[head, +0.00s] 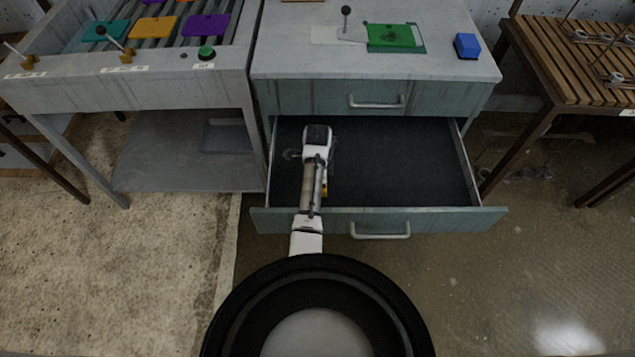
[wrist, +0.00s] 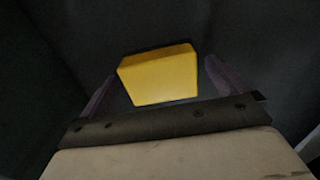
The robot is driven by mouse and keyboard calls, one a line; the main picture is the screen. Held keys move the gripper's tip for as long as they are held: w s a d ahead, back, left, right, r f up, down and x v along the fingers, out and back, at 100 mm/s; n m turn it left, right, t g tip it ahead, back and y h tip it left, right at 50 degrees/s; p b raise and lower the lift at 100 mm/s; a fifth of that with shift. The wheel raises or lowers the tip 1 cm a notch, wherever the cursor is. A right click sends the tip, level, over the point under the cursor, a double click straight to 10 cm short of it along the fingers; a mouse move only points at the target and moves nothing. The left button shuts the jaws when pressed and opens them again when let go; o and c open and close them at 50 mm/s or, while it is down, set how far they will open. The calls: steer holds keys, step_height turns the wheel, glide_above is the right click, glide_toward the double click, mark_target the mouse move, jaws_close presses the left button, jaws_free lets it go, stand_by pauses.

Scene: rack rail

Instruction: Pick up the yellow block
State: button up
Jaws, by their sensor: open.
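The yellow block (wrist: 160,77) lies on the dark drawer floor in the wrist view, between the two purple fingers of my gripper (wrist: 157,80). The fingers stand apart, one on each side of it, with a gap to the block visible on both sides. In the head view my arm reaches down into the open drawer, and only a small yellow bit of the block (head: 324,188) shows beside the arm. The rest of the block and my fingertips are hidden there by the arm.
The lower drawer (head: 420,215) of the grey-green cabinet is pulled out, with bare floor to the right of my arm. On the cabinet top are a green plate (head: 391,36) and a blue block (head: 467,46). A roller table (head: 150,95) stands left, a slatted wooden table (head: 570,60) right.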

steer(key=shift+f, duration=0.25)
steer(key=shift+r, duration=0.1)
steer(key=c, duration=1.1)
steer(key=shift+c, duration=0.2)
